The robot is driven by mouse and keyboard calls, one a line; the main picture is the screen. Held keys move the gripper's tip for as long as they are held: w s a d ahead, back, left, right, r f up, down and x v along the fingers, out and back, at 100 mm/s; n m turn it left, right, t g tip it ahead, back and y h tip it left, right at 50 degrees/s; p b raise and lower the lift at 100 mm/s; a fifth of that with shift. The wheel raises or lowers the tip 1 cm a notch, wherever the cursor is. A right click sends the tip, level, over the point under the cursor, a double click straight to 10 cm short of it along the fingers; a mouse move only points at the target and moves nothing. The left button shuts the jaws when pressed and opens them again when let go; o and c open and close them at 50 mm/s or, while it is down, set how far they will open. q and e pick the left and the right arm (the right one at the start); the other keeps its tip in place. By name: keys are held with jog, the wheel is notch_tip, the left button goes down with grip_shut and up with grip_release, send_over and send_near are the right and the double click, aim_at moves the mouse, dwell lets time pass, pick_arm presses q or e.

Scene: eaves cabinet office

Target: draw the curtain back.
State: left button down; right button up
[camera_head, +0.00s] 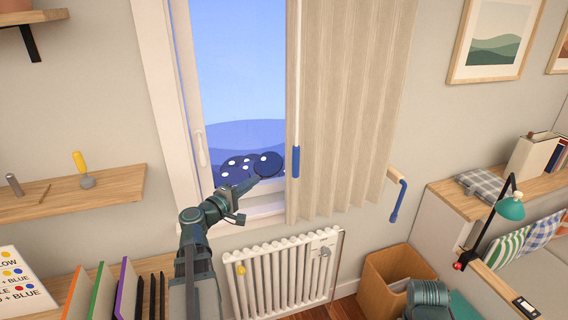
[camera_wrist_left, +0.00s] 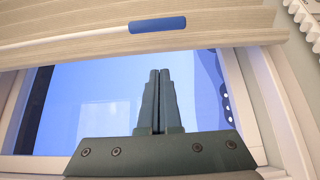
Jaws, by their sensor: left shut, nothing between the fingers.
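The beige pleated curtain (camera_head: 345,100) hangs over the right part of the window, and the left part of the pane is uncovered. A white wand with a blue grip (camera_head: 296,162) hangs along the curtain's left edge. In the left wrist view the blue grip (camera_wrist_left: 157,24) lies across the top, in front of the curtain cloth (camera_wrist_left: 220,38). My left gripper (camera_head: 256,180) is shut and empty in front of the lower pane, left of the grip and apart from it. Its closed fingers (camera_wrist_left: 159,75) point toward the curtain edge in the wrist view. My right gripper is out of view.
A wooden wall bracket with a blue hook (camera_head: 398,200) is right of the curtain. A white radiator (camera_head: 283,275) stands below the window. A cardboard box (camera_head: 385,280) is on the floor. A wooden shelf (camera_head: 110,190) with a yellow-handled tool (camera_head: 82,170) is at left.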

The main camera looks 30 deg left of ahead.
pick_arm(q)
jog(key=w+d, duration=0.4)
jog(key=w, duration=0.8)
jog(key=shift+w, duration=0.3)
jog(key=w+d, duration=1.9)
jog(key=w, duration=0.4)
jog(key=shift+w+d, duration=0.15)
jog(key=shift+d, duration=0.2)
jog(key=shift+r, duration=0.1)
